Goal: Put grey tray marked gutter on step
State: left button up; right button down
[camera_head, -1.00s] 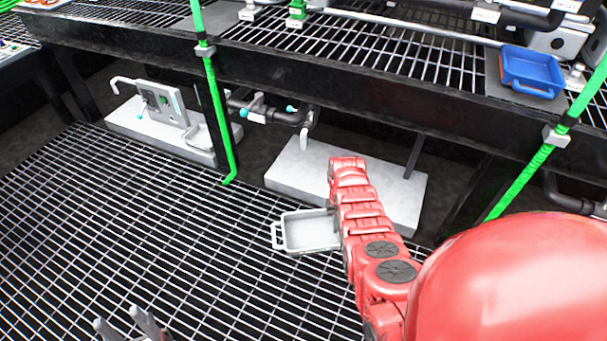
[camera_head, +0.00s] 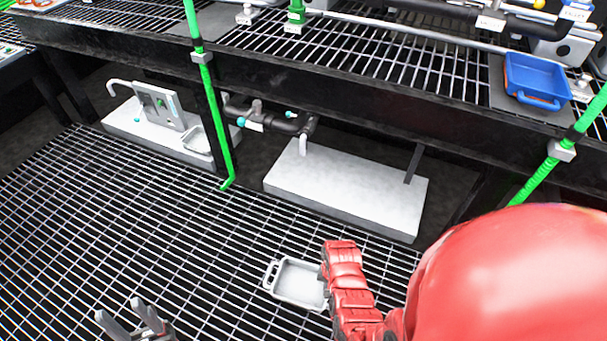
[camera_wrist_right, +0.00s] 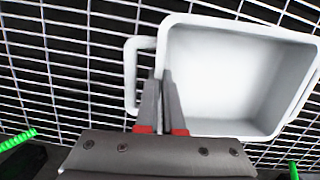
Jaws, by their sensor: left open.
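A light grey tray (camera_head: 299,283) with an end handle is in the head view, over the floor grating in front of the right pale slab (camera_head: 345,190). No marking is readable on it. My right gripper is shut on the tray's wall beside a handle, as the right wrist view shows the gripper (camera_wrist_right: 160,75) and the tray (camera_wrist_right: 235,75); in the head view my arm hides its fingers. My left gripper (camera_head: 128,318) is open and empty at the bottom left. No label tells which slab is the step.
A left pale slab (camera_head: 125,125) bears a panel with a pipe and another small grey tray (camera_head: 197,138). A blue tray (camera_head: 535,78) sits on the raised bench. Green posts (camera_head: 208,95) and black pipework (camera_head: 270,122) stand near the slabs. The right slab's top is mostly clear.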

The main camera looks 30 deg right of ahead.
aim_at(302, 180)
jog(key=i+l, duration=1.2)
jog(key=i, duration=0.15)
